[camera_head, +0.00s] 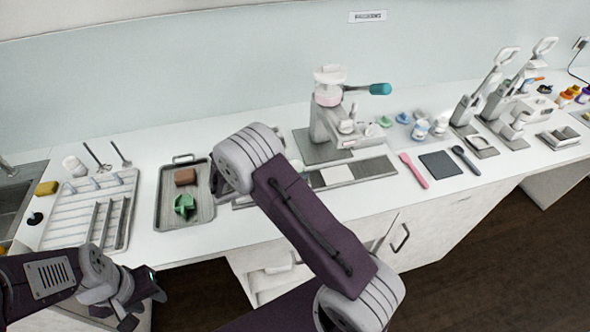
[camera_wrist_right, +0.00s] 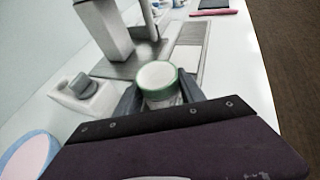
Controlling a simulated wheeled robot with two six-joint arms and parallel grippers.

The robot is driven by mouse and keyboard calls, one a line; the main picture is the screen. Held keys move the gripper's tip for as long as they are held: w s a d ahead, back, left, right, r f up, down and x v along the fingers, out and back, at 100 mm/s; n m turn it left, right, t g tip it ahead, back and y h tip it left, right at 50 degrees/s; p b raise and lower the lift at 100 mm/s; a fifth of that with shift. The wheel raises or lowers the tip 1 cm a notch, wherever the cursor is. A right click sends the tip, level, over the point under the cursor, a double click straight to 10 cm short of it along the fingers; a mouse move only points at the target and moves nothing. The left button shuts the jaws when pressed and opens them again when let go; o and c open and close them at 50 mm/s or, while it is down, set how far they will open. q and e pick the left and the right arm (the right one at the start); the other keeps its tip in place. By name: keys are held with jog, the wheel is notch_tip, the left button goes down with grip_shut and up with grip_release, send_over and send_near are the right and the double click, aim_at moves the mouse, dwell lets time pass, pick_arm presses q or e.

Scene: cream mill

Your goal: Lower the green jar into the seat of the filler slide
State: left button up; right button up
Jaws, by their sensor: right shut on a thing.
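The green jar (camera_wrist_right: 158,78), with a green rim and a pale round top, sits between the fingers of my right gripper (camera_wrist_right: 160,88) in the right wrist view. The gripper is shut on it, and the jar looks upright. Its lower part is hidden, so I cannot tell whether it touches anything below. In the head view my right arm hides the right gripper and the jar. The filler (camera_head: 332,118) stands on a grey plate, with a long grey slide track (camera_head: 370,168) in front. I cannot make out the seat. My left gripper (camera_head: 146,304) is open and empty at the counter's front left.
A tray (camera_head: 163,218) holds a brown block (camera_head: 185,177) and a green piece (camera_head: 184,204). A white rack (camera_head: 75,215) stands further left. A pink spatula (camera_head: 413,170) and dark mat (camera_head: 440,165) lie right of the track. A white block with a grey knob (camera_wrist_right: 82,88) stands left of the jar.

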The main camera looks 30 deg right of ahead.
jog(key=shift+f, duration=0.3)
dwell(0.5)
jog(key=o, duration=1.4)
notch_tip(320, 180, up, 6)
jog(key=p, duration=0.5)
jog(key=shift+r, duration=0.1)
jog(key=shift+d, duration=0.1)
